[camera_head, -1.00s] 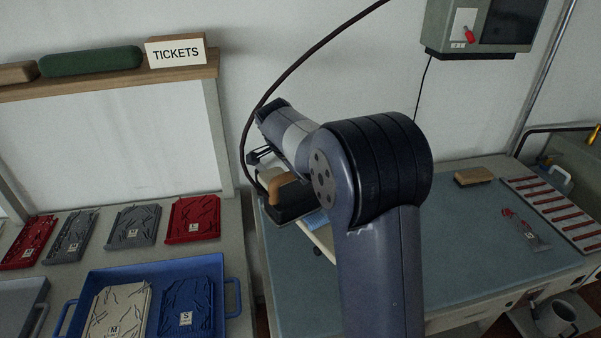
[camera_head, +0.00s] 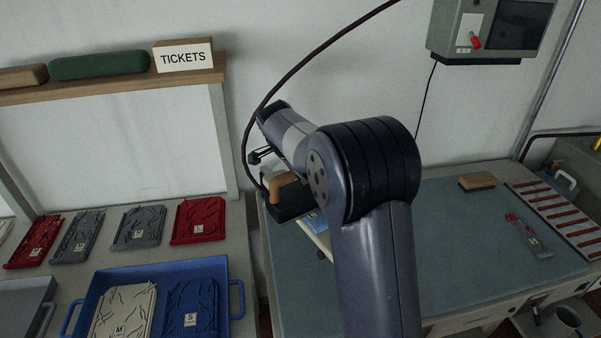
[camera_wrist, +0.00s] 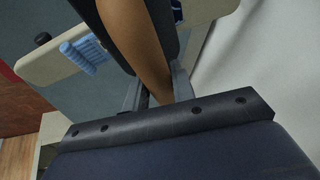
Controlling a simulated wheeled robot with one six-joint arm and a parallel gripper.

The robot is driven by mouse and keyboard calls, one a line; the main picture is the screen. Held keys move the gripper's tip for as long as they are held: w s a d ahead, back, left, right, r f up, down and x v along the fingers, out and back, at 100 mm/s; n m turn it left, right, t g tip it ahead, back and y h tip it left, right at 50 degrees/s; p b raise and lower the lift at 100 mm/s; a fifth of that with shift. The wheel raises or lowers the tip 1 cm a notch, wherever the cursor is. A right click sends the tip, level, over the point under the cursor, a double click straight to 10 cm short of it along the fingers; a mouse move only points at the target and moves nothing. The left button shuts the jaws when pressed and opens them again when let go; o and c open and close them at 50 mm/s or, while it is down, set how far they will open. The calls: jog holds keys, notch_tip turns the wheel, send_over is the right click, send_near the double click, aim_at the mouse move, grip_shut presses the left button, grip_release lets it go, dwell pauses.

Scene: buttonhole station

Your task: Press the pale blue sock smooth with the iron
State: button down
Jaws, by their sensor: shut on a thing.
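My gripper (camera_wrist: 160,88) is shut on the wooden handle (camera_wrist: 138,45) of the iron. The iron (camera_head: 292,203) has a dark body and, in the head view, is at the back left of the blue-grey table, partly behind my arm. The pale blue sock (camera_wrist: 85,52) shows as a ribbed part on a cream board in the wrist view, beside the iron. A sliver of the sock (camera_head: 317,222) shows in the head view between the iron and my arm. The rest is hidden. I cannot tell whether the iron touches the sock.
The cream board (camera_wrist: 48,66) has a dark knob at its edge. The table (camera_head: 450,235) carries a brush (camera_head: 478,181), a clear packet (camera_head: 530,238) and a striped rack (camera_head: 560,215) at the right. A blue tray (camera_head: 238,300) stands at the left. A dark cable (camera_head: 290,75) arcs behind my arm.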

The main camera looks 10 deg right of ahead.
jog(key=shift+w+a+r, duration=0.15)
jog(key=shift+w+a, duration=0.05)
jog(key=shift+w, duration=0.35)
jog(key=shift+w+a+p, duration=0.1)
jog(key=shift+w+p, duration=0.2)
jog(key=shift+p, duration=0.15)
jog(key=shift+w+a, duration=0.15)
jog(key=shift+w, duration=0.2)
jog(key=shift+w+a+p, duration=0.15)
jog(key=shift+w+p, duration=0.2)
jog(key=shift+p, duration=0.05)
jog(key=shift+w+a, duration=0.1)
jog(key=shift+w, duration=0.2)
jog(key=shift+s, duration=0.2)
jog(key=shift+s+d+b, duration=0.2)
jog(key=shift+s+b, duration=0.15)
jog(key=shift+s, duration=0.1)
jog(key=shift+s+d+b, duration=0.25)
jog(key=shift+s+b, duration=0.25)
